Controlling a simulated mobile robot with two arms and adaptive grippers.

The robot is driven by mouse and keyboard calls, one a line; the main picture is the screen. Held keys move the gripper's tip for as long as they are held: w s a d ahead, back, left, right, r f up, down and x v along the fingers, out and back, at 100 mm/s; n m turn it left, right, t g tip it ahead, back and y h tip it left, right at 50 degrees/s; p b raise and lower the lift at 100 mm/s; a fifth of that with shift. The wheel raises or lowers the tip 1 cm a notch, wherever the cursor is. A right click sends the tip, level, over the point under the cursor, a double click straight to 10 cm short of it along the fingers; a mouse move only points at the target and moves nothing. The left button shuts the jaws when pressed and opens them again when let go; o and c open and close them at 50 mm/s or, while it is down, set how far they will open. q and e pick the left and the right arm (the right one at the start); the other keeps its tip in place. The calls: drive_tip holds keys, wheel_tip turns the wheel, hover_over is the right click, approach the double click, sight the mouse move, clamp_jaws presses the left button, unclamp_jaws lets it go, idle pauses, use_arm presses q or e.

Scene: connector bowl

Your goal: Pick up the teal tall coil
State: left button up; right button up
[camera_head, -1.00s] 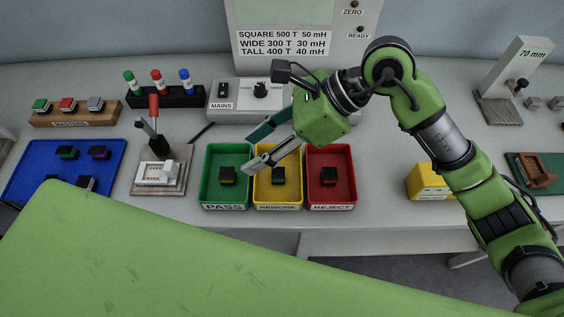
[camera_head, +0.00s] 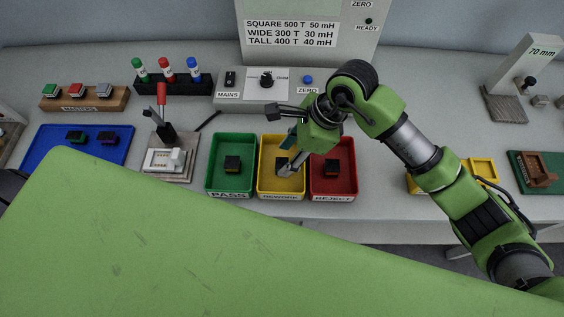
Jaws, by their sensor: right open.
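No coil can be told for certain as the teal tall one. Another dark coil (camera_head: 232,163) is in the green PASS bin (camera_head: 217,180), and one (camera_head: 331,166) is in the red REJECT bin (camera_head: 345,185). A green-tinted coil (camera_head: 75,137) and a purple-tinted coil (camera_head: 107,138) lie in the blue tray (camera_head: 45,152).
A lever fixture (camera_head: 168,160) stands left of the bins. Behind are a MASTERS rack (camera_head: 85,103), a marker holder (camera_head: 173,86) and a meter box (camera_head: 245,85). My green body part covers the foreground.

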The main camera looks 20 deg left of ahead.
sight(282, 163)
drive_tip(key=p+x, duration=0.1)
drive_tip(key=x, duration=0.2)
drive_tip(key=shift+f, duration=0.25)
drive_tip(key=shift+a+f, duration=0.15)
drive_tip(key=shift+f, duration=0.25)
drive_tip(key=shift+c, duration=0.4)
clamp_jaws()
drive_tip(key=shift+r, duration=0.2)
